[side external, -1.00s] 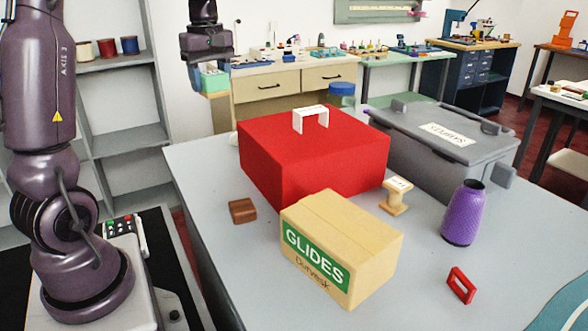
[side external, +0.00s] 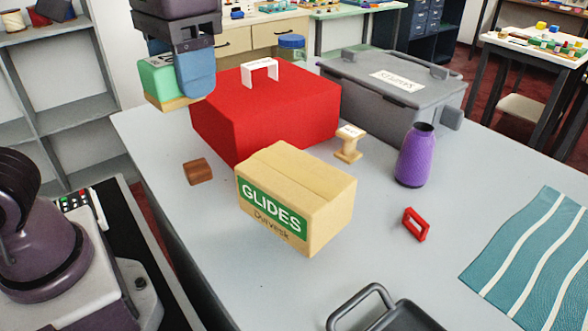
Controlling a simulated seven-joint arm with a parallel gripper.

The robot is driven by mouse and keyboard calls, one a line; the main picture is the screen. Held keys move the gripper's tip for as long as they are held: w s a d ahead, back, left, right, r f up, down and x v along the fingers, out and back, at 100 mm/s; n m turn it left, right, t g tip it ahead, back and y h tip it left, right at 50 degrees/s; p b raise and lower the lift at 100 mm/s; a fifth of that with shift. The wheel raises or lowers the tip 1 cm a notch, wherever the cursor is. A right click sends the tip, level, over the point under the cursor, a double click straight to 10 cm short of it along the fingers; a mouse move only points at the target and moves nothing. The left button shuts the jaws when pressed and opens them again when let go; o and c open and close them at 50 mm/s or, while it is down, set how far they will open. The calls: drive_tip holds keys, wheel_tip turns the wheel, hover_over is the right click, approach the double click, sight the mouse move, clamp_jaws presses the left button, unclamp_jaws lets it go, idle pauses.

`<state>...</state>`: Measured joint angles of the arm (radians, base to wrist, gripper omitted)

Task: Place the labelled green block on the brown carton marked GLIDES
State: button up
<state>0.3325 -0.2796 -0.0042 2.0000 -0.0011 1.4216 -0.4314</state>
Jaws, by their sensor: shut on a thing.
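The green block (side external: 157,82) has a pale label on its top and a tan lower layer. My gripper (side external: 192,76) is shut on it and holds it in the air at upper left, in front of the shelf and left of the red box in the picture. One finger shows at the block's right side; the other is hidden. The brown carton marked GLIDES (side external: 330,205) stands on the grey table, lower and to the right of the block. Its taped top is bare.
A red box (side external: 240,130) with a white handle stands behind the carton. A grey lidded bin (side external: 432,105), purple vase (side external: 415,158), wooden spool (side external: 348,145), red frame (side external: 415,225), brown block (side external: 197,171), dark tray (side external: 400,318) and striped cloth (side external: 530,260) are around it.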

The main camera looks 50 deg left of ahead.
drive_tip(key=shift+s+f+m, duration=0.1)
drive_tip(key=shift+f+m, duration=0.1)
drive_tip(key=shift+m, duration=0.2)
drive_tip(key=w+d+f, duration=0.3)
drive_tip(key=w+f, duration=0.1)
drive_tip(key=w, duration=0.5)
hover_over(302, 168)
drive_tip(key=f, duration=0.5)
drive_tip(key=shift+s, duration=0.35)
drive_tip(key=shift+w+f, duration=0.2)
drive_tip(key=shift+f, duration=0.05)
drive_tip(key=shift+w+f, duration=0.15)
drive_tip(key=shift+f, duration=1.6)
drive_tip(key=shift+f, duration=0.1)
drive_tip(key=o, duration=0.9)
